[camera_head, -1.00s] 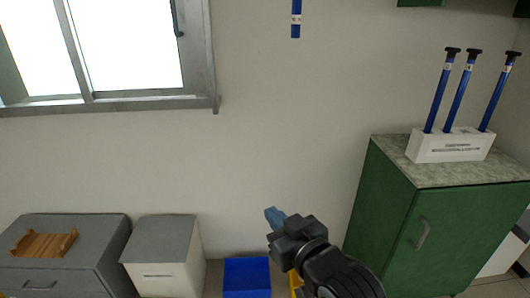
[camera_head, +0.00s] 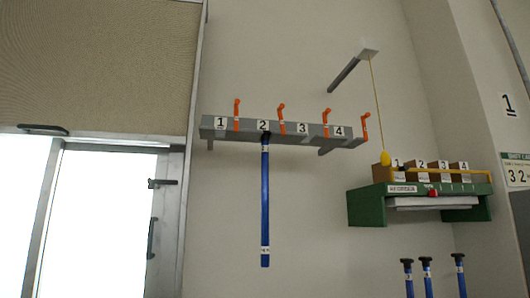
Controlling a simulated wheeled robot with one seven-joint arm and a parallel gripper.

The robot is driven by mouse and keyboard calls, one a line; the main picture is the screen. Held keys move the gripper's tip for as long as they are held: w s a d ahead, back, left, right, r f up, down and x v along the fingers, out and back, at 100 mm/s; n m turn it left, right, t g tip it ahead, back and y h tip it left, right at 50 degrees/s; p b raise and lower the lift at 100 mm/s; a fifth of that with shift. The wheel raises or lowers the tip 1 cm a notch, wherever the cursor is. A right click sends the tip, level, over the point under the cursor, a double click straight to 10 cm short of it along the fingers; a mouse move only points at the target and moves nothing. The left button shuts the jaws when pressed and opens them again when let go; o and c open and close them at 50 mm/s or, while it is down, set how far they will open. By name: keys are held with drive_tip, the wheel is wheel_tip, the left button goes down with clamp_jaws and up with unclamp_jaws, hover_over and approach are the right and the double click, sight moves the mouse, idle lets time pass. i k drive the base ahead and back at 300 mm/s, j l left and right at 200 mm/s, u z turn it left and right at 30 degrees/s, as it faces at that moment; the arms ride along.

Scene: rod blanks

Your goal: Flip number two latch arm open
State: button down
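A grey wall rack (camera_head: 210,134) carries the number labels 1 to 4 from left to right. Several orange latch arms stick up from it. The latch arm just right of label 2 (camera_head: 281,118) points upward with a bent tip, much like the ones near label 1 (camera_head: 237,113) and label 3 (camera_head: 326,120). A blue rod (camera_head: 265,205) with a black cap hangs upright at label 2. The latch arm at the right end (camera_head: 365,126) also stands up. My gripper is out of view.
A green shelf (camera_head: 367,208) with numbered brown boxes (camera_head: 421,170) is right of the rack. A yellow bulb (camera_head: 385,158) hangs on a cord from a bracket (camera_head: 352,67). Several blue rods (camera_head: 427,278) stand below. A window (camera_head: 100,215) is at left.

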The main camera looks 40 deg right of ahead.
sight(282, 106)
drive_tip(key=i+j+z, duration=0.1)
drive_tip(key=i+j, duration=0.35)
drive_tip(key=j, duration=0.3)
drive_tip(key=i+j+z, duration=0.15)
drive_tip(key=j, duration=0.25)
drive_tip(key=i+j+z, duration=0.1)
drive_tip(key=i+j, duration=0.35)
drive_tip(key=j, duration=0.4)
drive_tip(key=i+j+z, duration=0.15)
drive_tip(key=j, duration=0.25)
drive_tip(key=i+j, duration=0.2)
drive_tip(key=j, duration=0.25)
drive_tip(key=i+j+z, duration=0.15)
drive_tip(key=j, duration=0.3)
